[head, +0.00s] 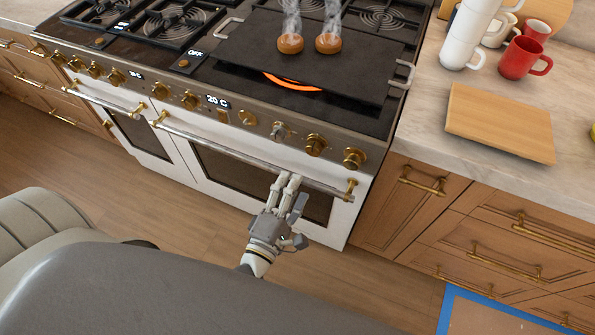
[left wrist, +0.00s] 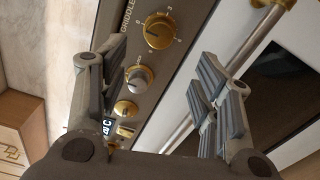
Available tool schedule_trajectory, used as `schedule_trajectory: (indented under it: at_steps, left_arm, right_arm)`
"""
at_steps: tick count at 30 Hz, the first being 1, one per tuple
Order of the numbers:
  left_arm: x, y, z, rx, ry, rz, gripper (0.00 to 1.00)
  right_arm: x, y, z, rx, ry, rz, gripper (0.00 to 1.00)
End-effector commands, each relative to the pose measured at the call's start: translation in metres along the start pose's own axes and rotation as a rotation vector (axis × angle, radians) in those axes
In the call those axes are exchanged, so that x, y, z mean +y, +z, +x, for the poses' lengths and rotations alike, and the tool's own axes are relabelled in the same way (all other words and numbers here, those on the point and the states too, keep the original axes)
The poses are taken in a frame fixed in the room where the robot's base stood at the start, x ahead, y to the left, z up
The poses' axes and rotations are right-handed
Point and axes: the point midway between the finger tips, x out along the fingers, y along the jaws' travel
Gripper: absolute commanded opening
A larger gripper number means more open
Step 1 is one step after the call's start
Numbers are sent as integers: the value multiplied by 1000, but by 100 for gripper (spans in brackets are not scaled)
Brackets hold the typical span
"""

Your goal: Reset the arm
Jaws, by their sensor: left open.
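My left gripper (head: 289,193) is in front of the stove's oven door, near the right part of the door handle. It is open and empty. In the left wrist view the open fingers (left wrist: 160,65) spread to either side, with the stove's control knobs (left wrist: 137,79) and the oven handle (left wrist: 225,75) beyond them. I cannot tell whether a finger touches the handle. My right gripper is not in view.
Two smoking patties (head: 290,43) sit on the dark griddle (head: 350,65), and a burner glows orange (head: 292,83) at its front. The right counter holds a wooden board (head: 500,122), a red mug (head: 524,58) and stacked white cups (head: 466,35). Drawer handles (head: 505,262) stick out below.

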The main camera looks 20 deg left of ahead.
Motion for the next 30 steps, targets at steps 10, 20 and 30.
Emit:
schedule_trajectory:
  at_steps: [10,20,30]
  left_arm:
    - [-17,-2,0,-11,-33,59,58]
    - [-216,-40,-49,-247,-471,752,58]
    - [-387,-124,-211,-793,-1005,1370,58]
  right_arm:
    - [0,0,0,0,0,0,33]
    - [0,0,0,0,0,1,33]
    - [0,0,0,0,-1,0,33]
